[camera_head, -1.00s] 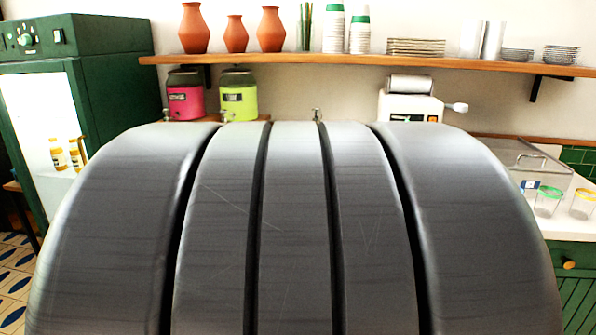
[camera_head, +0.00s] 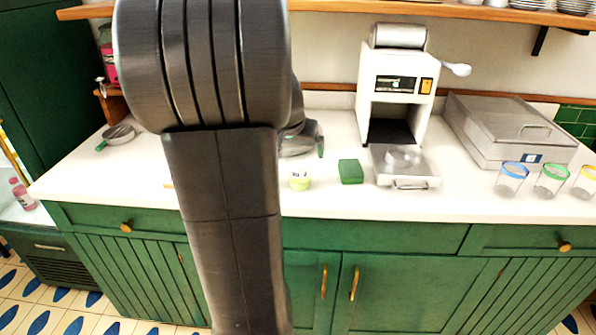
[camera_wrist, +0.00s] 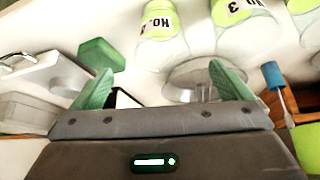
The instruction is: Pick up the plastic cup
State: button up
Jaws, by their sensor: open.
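A clear round dish (camera_wrist: 196,82) lies between the fingers.
A green block (camera_head: 350,171) lies right of the cup. Beyond it are a white machine (camera_head: 398,95), a metal tray (camera_head: 405,170), a steel box (camera_head: 510,130) and rimmed glasses (camera_head: 511,180). A small pan (camera_head: 119,134) is at left. The left counter (camera_head: 95,170) is mostly clear.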

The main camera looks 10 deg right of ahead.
aim_at(300, 161)
jog(key=x, duration=0.6)
jog(key=shift+w+a+f+p, duration=0.1)
jog(key=shift+f+p, duration=0.05)
jog(key=shift+p, duration=0.2)
jog(key=shift+w+f, duration=0.2)
jog(key=shift+f, duration=0.45)
jog(key=shift+w+f, duration=0.2)
jog(key=shift+w, duration=0.05)
jog(key=shift+s+r, duration=0.1)
jog(key=c, duration=1)
jog(key=shift+c, duration=0.4)
jog(key=shift+r, duration=0.15)
